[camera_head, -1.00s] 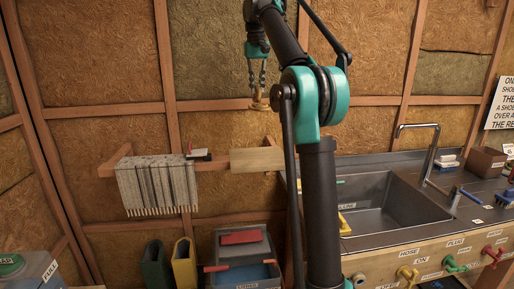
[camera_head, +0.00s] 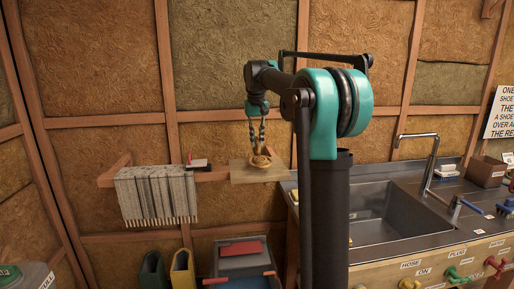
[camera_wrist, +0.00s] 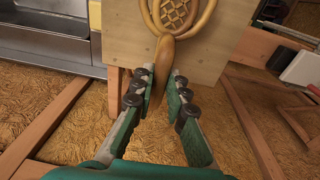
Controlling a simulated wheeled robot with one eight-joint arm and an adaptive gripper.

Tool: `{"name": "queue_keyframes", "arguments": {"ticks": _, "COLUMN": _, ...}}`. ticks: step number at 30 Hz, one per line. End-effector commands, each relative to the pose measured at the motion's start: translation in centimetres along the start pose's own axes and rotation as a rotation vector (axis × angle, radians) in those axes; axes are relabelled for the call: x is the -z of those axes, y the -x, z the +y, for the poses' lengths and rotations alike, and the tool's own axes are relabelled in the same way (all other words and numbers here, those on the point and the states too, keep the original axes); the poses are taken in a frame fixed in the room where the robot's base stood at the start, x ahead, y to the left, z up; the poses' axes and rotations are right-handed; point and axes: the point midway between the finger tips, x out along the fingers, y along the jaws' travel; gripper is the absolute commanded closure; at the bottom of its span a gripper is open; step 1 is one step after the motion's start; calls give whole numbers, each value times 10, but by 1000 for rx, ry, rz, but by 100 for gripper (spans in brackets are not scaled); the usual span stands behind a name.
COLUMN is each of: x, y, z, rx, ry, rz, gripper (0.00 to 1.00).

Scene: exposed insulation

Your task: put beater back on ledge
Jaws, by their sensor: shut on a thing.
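The beater is a tan woven rattan loop with a handle; its head (camera_head: 260,162) shows at the wooden ledge board in the head view. The wrist view shows the beater's woven head (camera_wrist: 178,14) against the board, with its handle running down between my fingers. The ledge (camera_head: 239,173) is a pale flat board on the wall; it fills the top of the wrist view (camera_wrist: 215,50). My gripper (camera_head: 261,146) points down over the board and is shut on the beater's handle (camera_wrist: 161,60). I cannot tell whether the beater touches the board.
Grey striped cloth (camera_head: 155,195) hangs from a wooden rail left of the ledge. A small dark item with a red part (camera_head: 196,163) sits between them. A sink (camera_head: 385,215) and tap (camera_head: 430,160) stand to the right. Boots (camera_head: 182,272) and a bin (camera_head: 240,262) are below.

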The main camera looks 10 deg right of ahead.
Motion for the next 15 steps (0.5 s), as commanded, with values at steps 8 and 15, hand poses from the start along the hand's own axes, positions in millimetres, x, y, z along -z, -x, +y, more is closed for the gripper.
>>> {"name": "queue_keyframes", "arguments": {"ticks": 8, "x": -3, "y": -31, "z": -1, "rx": 0, "ry": 0, "rz": 0, "gripper": 100}}
{"name": "queue_keyframes", "arguments": {"ticks": 15, "x": -3, "y": -32, "z": -1, "rx": 0, "ry": 0, "rz": 0, "gripper": 100}}
